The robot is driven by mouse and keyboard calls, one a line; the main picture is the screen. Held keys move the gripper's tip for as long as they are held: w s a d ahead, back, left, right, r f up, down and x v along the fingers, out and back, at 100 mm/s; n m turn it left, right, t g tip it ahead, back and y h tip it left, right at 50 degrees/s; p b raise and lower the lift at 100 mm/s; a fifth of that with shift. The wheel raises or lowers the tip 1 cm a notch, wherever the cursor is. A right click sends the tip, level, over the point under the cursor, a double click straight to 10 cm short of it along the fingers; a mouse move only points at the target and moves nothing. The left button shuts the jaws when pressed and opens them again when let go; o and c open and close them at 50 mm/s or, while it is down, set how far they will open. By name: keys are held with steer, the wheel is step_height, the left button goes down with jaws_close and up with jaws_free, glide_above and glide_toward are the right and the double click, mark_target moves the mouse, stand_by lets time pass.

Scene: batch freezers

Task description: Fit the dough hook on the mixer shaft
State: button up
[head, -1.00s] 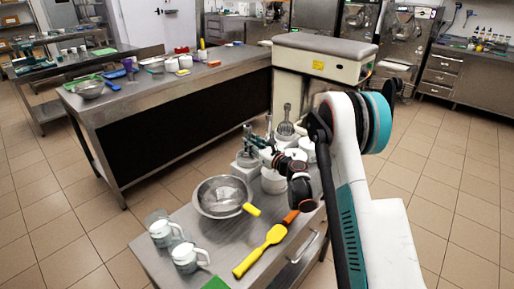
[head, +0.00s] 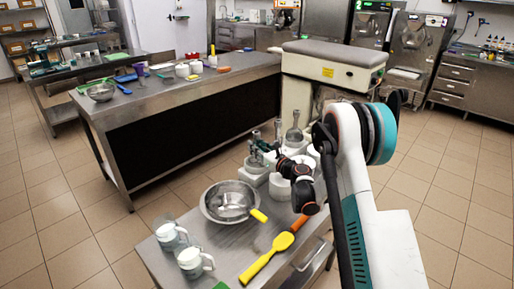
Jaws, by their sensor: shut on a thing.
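The mixer (head: 338,72) is a cream machine with a grey top and a yellow label, behind the cart. Its shaft cannot be made out behind my arm. My gripper (head: 264,150) is low over the back of the cart, among white stands and metal attachments. It is shut on a slim grey metal piece (head: 278,130), apparently the dough hook; its shape is too small to be sure. Whether it still touches its stand cannot be told. A whisk-like metal attachment (head: 294,132) stands upright just to the right.
White containers crowd my gripper. A long steel counter (head: 150,100) stands behind left. The tiled floor at right is open.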

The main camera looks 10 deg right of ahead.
mark_target(259, 137)
stand_by(0.3)
steer(key=shift+r+p, duration=1.05)
steer(key=shift+r, duration=1.45)
jaws_close()
steer(key=s+d+r, duration=0.3)
steer(key=s+r, duration=0.1)
steer(key=shift+p, duration=0.4)
